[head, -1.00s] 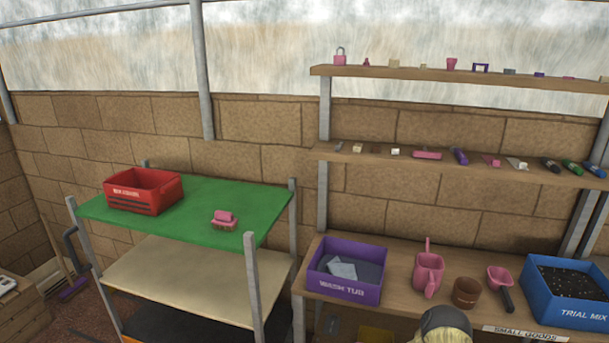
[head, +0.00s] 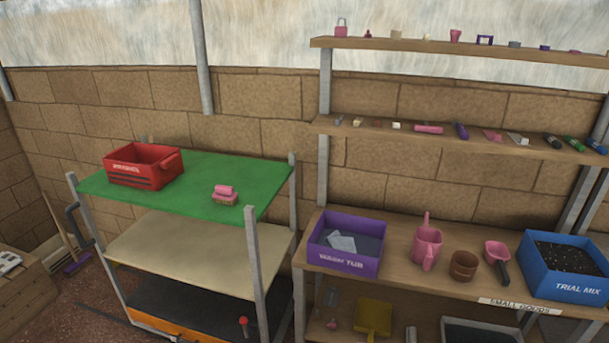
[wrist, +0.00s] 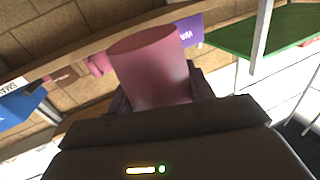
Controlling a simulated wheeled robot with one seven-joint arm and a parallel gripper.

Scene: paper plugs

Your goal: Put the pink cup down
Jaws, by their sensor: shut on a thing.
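The pink cup (wrist: 150,65) fills the middle of the wrist view, between the fingers of my gripper (wrist: 157,92). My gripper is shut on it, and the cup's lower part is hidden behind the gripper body. A wooden shelf edge and the purple wash tub (wrist: 188,34) show behind the cup. I cannot tell the cup's exact distance from the shelf. Neither my gripper nor the held cup shows in the head view.
In the head view, the bench holds the wash tub (head: 345,244), a pink watering can (head: 427,245), a brown pot (head: 463,266), a pink scoop (head: 497,251) and a blue bin (head: 565,289). The green-topped rack (head: 230,170) holds a red crate (head: 140,167) and pink blocks (head: 224,194), with bare room around them.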

